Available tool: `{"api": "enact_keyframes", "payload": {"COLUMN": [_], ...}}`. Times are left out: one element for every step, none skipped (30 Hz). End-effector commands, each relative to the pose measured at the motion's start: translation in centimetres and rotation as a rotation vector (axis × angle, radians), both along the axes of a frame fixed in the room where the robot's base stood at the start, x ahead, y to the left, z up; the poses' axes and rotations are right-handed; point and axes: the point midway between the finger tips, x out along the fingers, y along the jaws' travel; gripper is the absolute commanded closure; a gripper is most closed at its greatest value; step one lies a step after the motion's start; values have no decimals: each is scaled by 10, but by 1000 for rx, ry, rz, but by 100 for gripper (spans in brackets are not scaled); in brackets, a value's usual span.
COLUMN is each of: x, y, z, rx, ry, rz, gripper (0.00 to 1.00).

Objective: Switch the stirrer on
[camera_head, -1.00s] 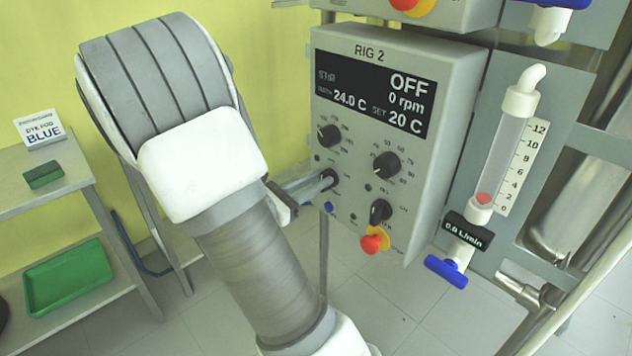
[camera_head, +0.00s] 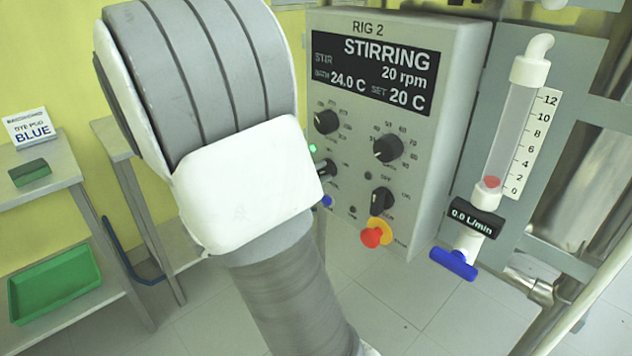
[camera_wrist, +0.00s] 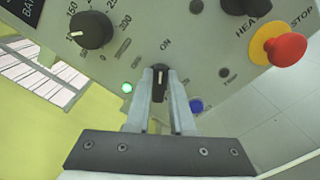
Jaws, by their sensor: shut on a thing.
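The RIG 2 control box (camera_head: 455,120) stands right of my arm, and its display (camera_head: 375,75) reads STIRRING, 20 rpm, bath 24.0 C, set 20 C. In the wrist view my gripper (camera_wrist: 160,92) is shut on the small black stirrer switch knob (camera_wrist: 160,78), with a finger on each side of it. The knob's white mark points towards the ON label. A green lamp (camera_wrist: 126,88) is lit beside it and also shows in the head view (camera_head: 312,149). In the head view my arm hides the fingers, and the knob shows only partly.
A red emergency stop (camera_head: 372,238) on a yellow collar sits low on the panel, near other black dials (camera_head: 388,148). A flowmeter (camera_head: 507,140) reading 0.0 L/min is at the right. A shelf with a green tray (camera_head: 55,282) stands at the left.

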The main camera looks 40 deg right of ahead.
Motion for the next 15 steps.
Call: {"api": "enact_keyframes", "payload": {"x": [0,0,0,-1,-1,-1,-1,-1,-1,-1,-1,-1,-1,-1,-1], "y": [0,0,0,0,0,0,0,0,0,0,0,0,0,0,0], "z": [-3,-3,-3,-3,-3,-3,-3,-3,-3,-3,-3,-2,-2,-2,-2], "rx": [4,5,6,7,7,8,9,9,10,10,10,10,11,11,11], "ry": [-22,-35,-50,-61,-69,-79,-86,-92,-98,-102,-105,-108,-110,-111,-112], "rz": [1,1,1,1,1,1,1,1,1,1,1,1,1,1,1], "gripper": [100,100,100,100,100,100,100,100,100,100,100,100,100,100,100]}}
